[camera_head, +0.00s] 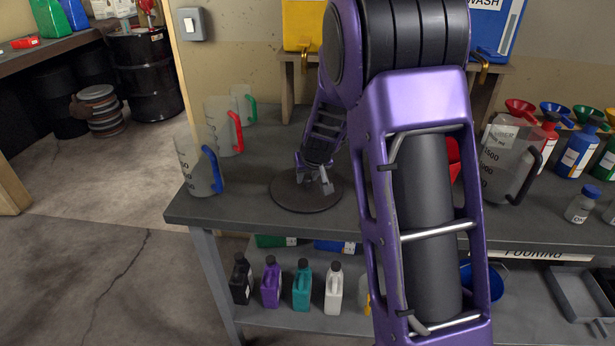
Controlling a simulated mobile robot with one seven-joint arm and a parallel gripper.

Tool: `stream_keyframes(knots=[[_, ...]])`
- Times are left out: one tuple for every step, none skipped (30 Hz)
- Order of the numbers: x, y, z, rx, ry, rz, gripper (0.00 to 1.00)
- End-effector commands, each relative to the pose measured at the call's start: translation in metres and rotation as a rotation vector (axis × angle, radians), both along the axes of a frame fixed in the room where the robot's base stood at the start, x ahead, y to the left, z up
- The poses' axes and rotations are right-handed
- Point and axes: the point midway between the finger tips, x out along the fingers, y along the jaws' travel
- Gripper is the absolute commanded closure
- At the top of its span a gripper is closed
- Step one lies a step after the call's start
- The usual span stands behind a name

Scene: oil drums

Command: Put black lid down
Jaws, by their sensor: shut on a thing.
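The black lid (291,199) is a flat dark disc with a raised middle. It lies flat at or just above the grey table top (245,192), left of centre; I cannot tell whether it touches the table. My gripper (314,180) points down over the lid's middle and is shut on it. My purple arm covers the table to the right of the lid.
Measuring jugs with blue (198,165), red (222,125) and green (243,105) handles stand left and behind the lid. A large clear jug (502,155), funnels and bottles stand to the right. The lower shelf holds several small bottles. Table shows bare around the lid.

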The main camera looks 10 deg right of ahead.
Motion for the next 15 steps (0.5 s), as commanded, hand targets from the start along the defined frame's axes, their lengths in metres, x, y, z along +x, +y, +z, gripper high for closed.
stream_keyframes(knots=[[0.0001,0.0001,0.0003,0.000,0.000,0.000,1.00],[0.0001,0.0000,-0.0003,0.000,0.000,0.000,1.00],[0.0001,0.0000,-0.0017,0.000,0.000,0.000,1.00],[0.0001,0.0000,-0.0031,0.000,0.000,0.000,1.00],[0.0001,0.0000,-0.0042,0.000,0.000,0.000,1.00],[0.0000,0.0000,-0.0025,0.000,0.000,0.000,0.61],[0.0000,0.0000,-0.0022,0.000,0.000,0.000,0.56],[0.0000,0.0000,-0.0022,0.000,0.000,0.000,0.50],[-0.0001,0.0000,-0.0023,0.000,0.000,0.000,0.43],[-0.0001,0.0000,-0.0023,0.000,0.000,0.000,0.38],[-0.0001,0.0000,-0.0023,0.000,0.000,0.000,0.36],[0.0000,0.0000,-0.0022,0.000,0.000,0.000,0.36],[-0.0001,0.0000,-0.0023,0.000,0.000,0.000,0.36],[-0.0001,0.0001,-0.0023,0.000,0.000,0.000,0.36],[0.0000,0.0001,-0.0022,0.000,0.000,0.000,0.36]])
